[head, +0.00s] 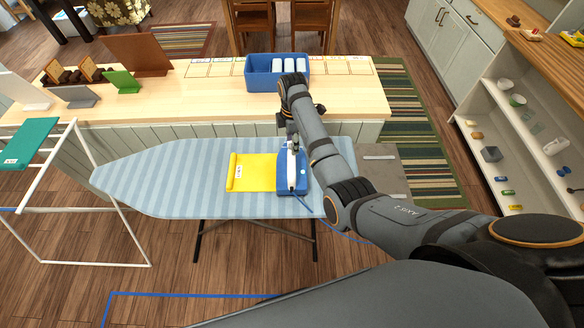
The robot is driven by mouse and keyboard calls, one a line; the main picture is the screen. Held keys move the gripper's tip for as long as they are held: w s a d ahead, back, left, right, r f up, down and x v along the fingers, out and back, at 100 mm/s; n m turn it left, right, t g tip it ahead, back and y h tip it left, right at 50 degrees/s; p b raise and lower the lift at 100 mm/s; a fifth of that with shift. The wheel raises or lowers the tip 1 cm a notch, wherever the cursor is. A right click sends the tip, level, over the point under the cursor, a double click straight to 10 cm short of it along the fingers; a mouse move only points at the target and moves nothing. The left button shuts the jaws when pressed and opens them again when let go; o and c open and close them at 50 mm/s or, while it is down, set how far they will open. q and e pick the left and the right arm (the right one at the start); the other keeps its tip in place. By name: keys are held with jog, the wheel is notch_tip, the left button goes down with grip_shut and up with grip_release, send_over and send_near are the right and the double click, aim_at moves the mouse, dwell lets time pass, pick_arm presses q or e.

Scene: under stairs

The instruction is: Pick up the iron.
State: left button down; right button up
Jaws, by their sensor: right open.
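The blue and white iron (288,180) rests on the right part of the striped ironing board (170,180), beside a yellow cloth (252,172). A blue cord runs from the iron toward the right edge of the board. My right gripper (293,145) is open at the far end of the iron, over its upper part. My wrist partly hides the fingers, so I cannot tell whether they touch the iron. My left gripper is not in view.
A wooden counter (200,103) stands behind the board, with a blue bin (262,82) of white items and several small stands. A white drying rack (92,262) with a green cloth (30,142) is at left. Shelves (515,118) are at right.

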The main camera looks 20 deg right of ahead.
jog(key=shift+w+a+f, duration=0.15)
jog(key=shift+f, duration=0.1)
jog(key=shift+w, duration=0.1)
jog(key=shift+c, duration=1)
jog(key=shift+s, duration=0.2)
jog(key=c, duration=0.7)
grip_shut()
